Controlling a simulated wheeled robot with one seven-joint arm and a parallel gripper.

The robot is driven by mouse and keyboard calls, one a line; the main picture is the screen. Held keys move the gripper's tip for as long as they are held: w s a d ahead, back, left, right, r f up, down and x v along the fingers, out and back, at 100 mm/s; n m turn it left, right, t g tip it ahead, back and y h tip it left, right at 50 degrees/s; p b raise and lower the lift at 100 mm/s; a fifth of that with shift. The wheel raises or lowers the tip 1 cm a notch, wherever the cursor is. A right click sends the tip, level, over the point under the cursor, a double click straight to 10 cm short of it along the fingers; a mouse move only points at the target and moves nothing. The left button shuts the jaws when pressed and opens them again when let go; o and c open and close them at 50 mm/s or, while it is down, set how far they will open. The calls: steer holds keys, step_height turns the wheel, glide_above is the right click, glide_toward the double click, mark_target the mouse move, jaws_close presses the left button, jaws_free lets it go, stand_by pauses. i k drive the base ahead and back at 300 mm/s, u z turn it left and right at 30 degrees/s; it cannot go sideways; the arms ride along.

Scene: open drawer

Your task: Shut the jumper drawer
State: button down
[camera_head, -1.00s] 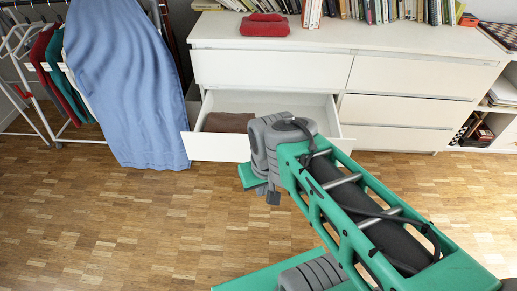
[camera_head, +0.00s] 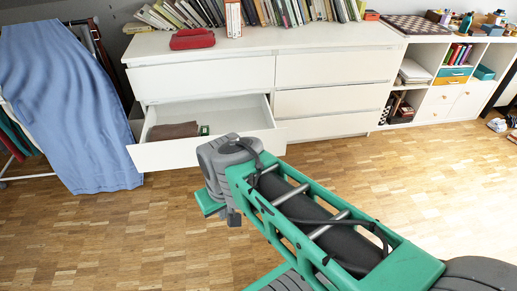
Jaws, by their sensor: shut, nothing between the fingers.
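My gripper (camera_head: 222,215) is in front of the drawer, at the end of my green and grey arm. It is shut and holds nothing. The arm's grey wrist covers part of the drawer front. I cannot tell whether the gripper touches the drawer.
A blue cloth (camera_head: 68,110) hangs at the left, close to the drawer's left side. White shelves (camera_head: 440,85) stand at the right. The wooden floor (camera_head: 420,180) is clear in front.

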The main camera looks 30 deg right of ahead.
mark_target(250, 115)
steer(key=u, duration=0.45)
steer(key=i, duration=1.15)
steer(key=z, duration=0.7)
